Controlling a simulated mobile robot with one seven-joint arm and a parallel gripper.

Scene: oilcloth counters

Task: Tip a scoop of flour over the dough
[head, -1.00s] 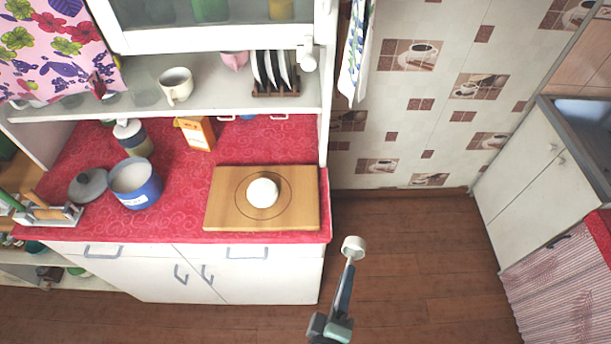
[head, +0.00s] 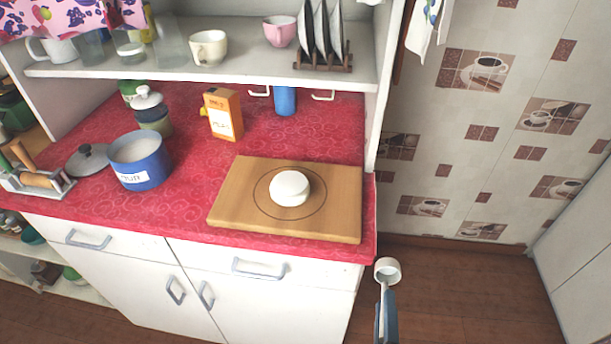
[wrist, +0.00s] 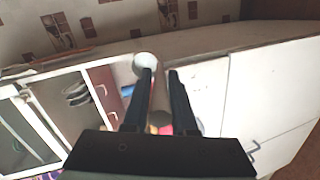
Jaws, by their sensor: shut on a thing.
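The dough (head: 290,188) is a smooth white round lump. It sits inside a drawn circle on the wooden board (head: 232,205), at the right end of the red counter. My gripper (head: 386,310) is shut on a pale round scoop (head: 387,270), held off the counter's right front corner, to the right of and nearer than the board. In the wrist view my gripper (wrist: 161,74) shows two dark fingers, with the scoop's cup (wrist: 146,60) past the left one. I cannot tell whether flour is in the cup. A blue labelled pot (head: 140,165) stands open at the left.
The pot's lid (head: 88,160) lies left of it. An orange box (head: 223,115), a blue cup (head: 285,100) and a lidded jar (head: 152,110) stand at the back. A shelf (head: 200,78) with cups and plates overhangs the counter. Floor is clear at the right.

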